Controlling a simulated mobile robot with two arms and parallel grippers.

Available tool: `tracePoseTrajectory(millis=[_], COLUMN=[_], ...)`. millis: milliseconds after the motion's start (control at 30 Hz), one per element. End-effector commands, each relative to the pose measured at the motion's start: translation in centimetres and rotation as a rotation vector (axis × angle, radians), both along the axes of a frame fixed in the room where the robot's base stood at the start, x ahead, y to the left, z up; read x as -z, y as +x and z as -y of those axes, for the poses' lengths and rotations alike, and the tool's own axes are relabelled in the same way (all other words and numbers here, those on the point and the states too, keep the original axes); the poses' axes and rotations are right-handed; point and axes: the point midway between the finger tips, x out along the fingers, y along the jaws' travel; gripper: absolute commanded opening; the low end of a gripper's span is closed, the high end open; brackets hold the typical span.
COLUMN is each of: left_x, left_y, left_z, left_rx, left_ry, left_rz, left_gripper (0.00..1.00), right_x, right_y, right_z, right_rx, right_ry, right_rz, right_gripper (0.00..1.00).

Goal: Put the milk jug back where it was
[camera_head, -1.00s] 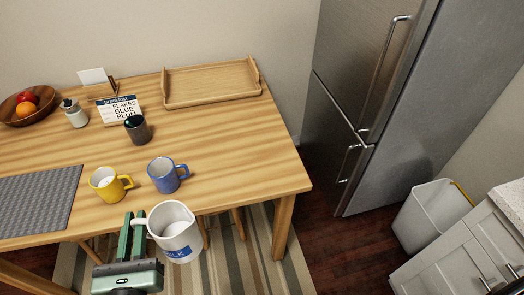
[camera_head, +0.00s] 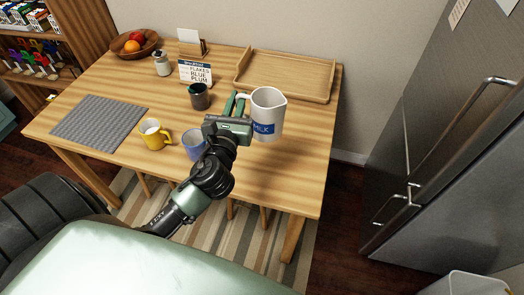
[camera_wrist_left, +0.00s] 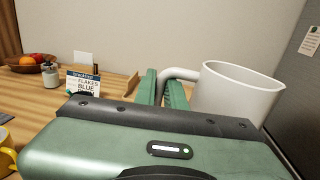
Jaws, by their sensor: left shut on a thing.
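The white milk jug (camera_head: 268,112) with a blue "MILK" label is in the head view, upright, over the right part of the wooden table (camera_head: 290,165). My left gripper (camera_head: 239,106) is shut on the jug's handle, on the jug's left side. In the left wrist view the jug (camera_wrist_left: 233,95) stands right of the green fingers (camera_wrist_left: 165,88), which close around its handle. The jug's base seems above the table, but I cannot tell the exact gap. My right gripper is not in view.
A wooden tray (camera_head: 285,93) lies behind the jug. A dark cup (camera_head: 200,97), a blue mug (camera_head: 193,146), a yellow mug (camera_head: 153,138) and a breakfast card (camera_head: 195,72) stand to the left. A grey mat (camera_head: 98,125) lies further left. The fridge (camera_head: 455,150) is at right.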

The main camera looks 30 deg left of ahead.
Motion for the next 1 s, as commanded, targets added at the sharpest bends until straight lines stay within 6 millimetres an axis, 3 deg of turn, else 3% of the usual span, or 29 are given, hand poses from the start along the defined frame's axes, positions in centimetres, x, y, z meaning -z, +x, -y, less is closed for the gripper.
tracePoseTrajectory(millis=[33, 100, 267, 367, 800, 1000], left_x=[-1.3, -1.9, -1.9, -0.3, 10.9, 13.2], left_y=[0.9, 1.7, 2.5, 2.6, 2.5, 2.5], left_z=[-1.0, -2.1, -3.3, -3.5, -3.4, -3.4], left_rx=[-0.021, -0.046, -0.074, -0.079, -0.078, -0.076], left_ry=[-0.003, -0.008, -0.020, -0.022, -0.020, -0.020], left_rz=[0.005, 0.000, -0.009, -0.013, -0.012, -0.009], left_gripper=[0.00, 0.00, 0.00, 0.00, 0.00, 0.00], right_x=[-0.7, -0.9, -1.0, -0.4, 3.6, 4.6], right_y=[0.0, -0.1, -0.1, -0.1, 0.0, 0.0], right_z=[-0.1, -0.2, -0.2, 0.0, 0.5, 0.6], right_rx=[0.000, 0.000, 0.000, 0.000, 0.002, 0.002], right_ry=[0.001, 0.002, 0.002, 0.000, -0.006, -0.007], right_rz=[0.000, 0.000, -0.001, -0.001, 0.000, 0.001], right_gripper=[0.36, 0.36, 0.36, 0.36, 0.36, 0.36])
